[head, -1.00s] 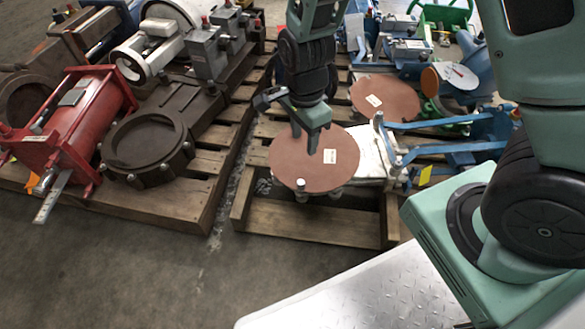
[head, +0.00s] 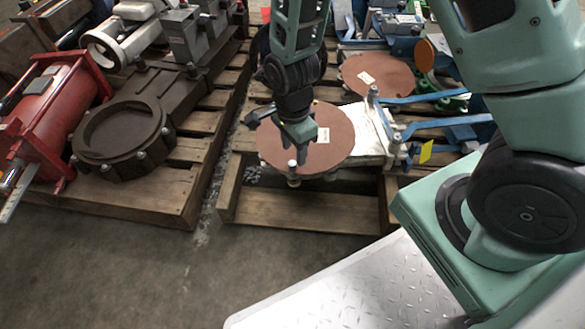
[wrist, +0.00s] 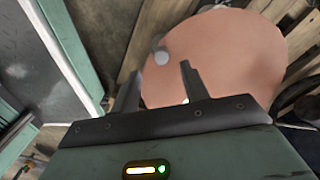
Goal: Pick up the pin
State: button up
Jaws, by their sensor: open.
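The pin (head: 292,166) is small and pale, with a rounded head, near the front edge of a reddish-brown disc (head: 335,135). In the wrist view the pin (wrist: 161,56) shows just beyond my fingertips, roughly centred between them, with the disc (wrist: 225,55) behind and to the right. My gripper (head: 299,150) points down over the front left part of the disc, close to the pin. In the wrist view the two fingers of my gripper (wrist: 161,72) are apart with nothing between them. Its exact height above the pin cannot be told.
The disc sits on a fixture on a wooden pallet (head: 300,212). A second reddish disc (head: 372,76) lies behind, with blue bars (head: 440,97) at the right. A dark ring-shaped casting (head: 120,140) and red machine (head: 45,115) stand on the left pallet. Concrete floor is clear in front.

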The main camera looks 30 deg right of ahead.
aim_at(293, 162)
notch_tip(293, 162, down, 5)
jog(key=b, duration=0.4)
jog(key=shift+w+a, duration=0.1)
grip_shut()
